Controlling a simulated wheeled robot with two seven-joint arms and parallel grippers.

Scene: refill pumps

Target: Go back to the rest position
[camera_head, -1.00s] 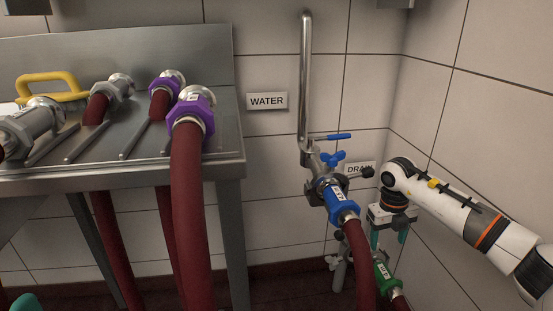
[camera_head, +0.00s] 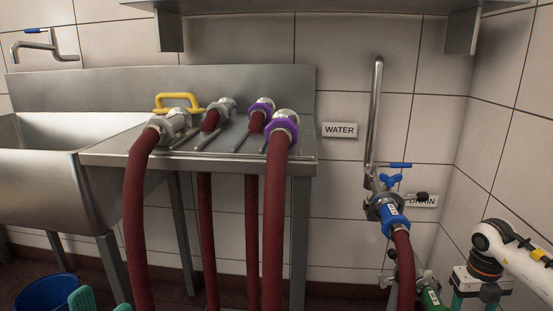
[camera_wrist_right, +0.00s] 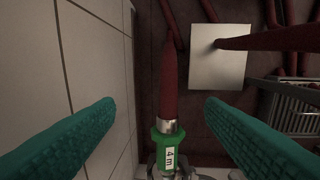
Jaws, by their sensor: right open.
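My right gripper (camera_head: 476,300) is at the lower right in the head view, its fingertips cut by the picture's edge. In the right wrist view its teal fingers (camera_wrist_right: 160,112) are wide apart. A hose with a green coupling (camera_wrist_right: 170,150) marked "4 m" shows between them in the picture, with no finger touching it. The green coupling (camera_head: 431,298) also shows low in the head view, left of the gripper. My left gripper (camera_head: 100,301) shows only as teal pieces at the bottom left edge; its jaw is mostly hidden.
A blue-coupled hose (camera_head: 393,217) is on the pipe by the WATER and DRAIN signs. Several red hoses hang from the steel table (camera_head: 205,158). A sink (camera_head: 45,185) and a blue bucket (camera_head: 48,293) stand left. The tiled wall is close on the right.

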